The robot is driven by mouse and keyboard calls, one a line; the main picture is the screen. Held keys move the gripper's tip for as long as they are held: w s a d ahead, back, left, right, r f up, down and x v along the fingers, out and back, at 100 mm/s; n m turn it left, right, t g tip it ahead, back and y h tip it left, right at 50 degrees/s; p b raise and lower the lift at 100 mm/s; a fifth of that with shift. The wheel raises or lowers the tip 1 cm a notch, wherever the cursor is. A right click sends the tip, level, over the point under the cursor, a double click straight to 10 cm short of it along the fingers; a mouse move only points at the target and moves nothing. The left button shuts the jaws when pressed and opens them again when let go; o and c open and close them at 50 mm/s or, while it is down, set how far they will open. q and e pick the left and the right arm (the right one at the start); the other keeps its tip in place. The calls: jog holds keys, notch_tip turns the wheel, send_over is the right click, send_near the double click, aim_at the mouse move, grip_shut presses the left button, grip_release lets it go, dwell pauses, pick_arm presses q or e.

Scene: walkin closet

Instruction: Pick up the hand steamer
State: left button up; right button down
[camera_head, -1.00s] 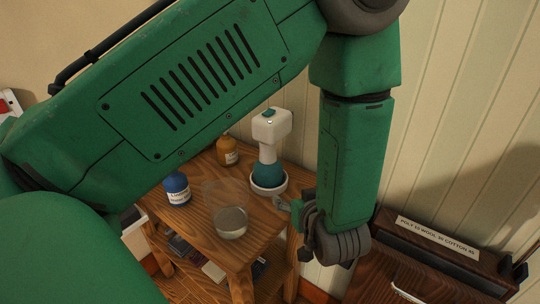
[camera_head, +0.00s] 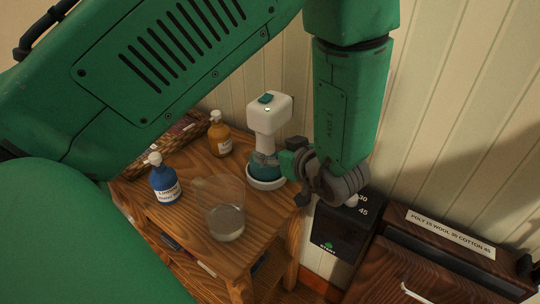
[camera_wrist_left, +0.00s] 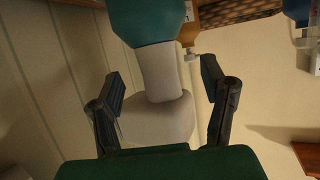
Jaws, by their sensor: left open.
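The hand steamer (camera_head: 268,122) has a white head and neck and a teal lower body. It stands upright in a round white base (camera_head: 265,183) on the wooden table. My left gripper (camera_head: 266,159) is at the steamer's right side, level with its lower neck and teal body. In the left wrist view the steamer (camera_wrist_left: 160,75) appears inverted, and the open fingers of my left gripper (camera_wrist_left: 162,78) lie to either side of its white neck, with gaps showing. My right gripper is not in view.
The wooden table (camera_head: 195,215) also holds a blue bottle (camera_head: 164,183), an amber bottle (camera_head: 219,138), a clear jug (camera_head: 226,215) and a woven basket (camera_head: 165,140). A black box (camera_head: 340,230) and a dark wooden cabinet (camera_head: 420,262) stand to the right.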

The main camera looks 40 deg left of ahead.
aim_at(270, 146)
pick_arm(q)
jog(key=x, duration=0.5)
jog(key=shift+w+a, duration=0.2)
jog(key=shift+a, duration=0.1)
jog(key=shift+w+f+b, duration=0.1)
jog(key=shift+w+b, duration=0.05)
jog(key=shift+b, duration=0.15)
jog(key=shift+d+r, duration=0.25)
jog(key=shift+d, duration=0.3)
jog(key=shift+a+f, duration=0.1)
jog(key=shift+a, duration=0.2)
jog(key=c, duration=1.2)
jog(key=shift+a, duration=0.25)
grip_shut()
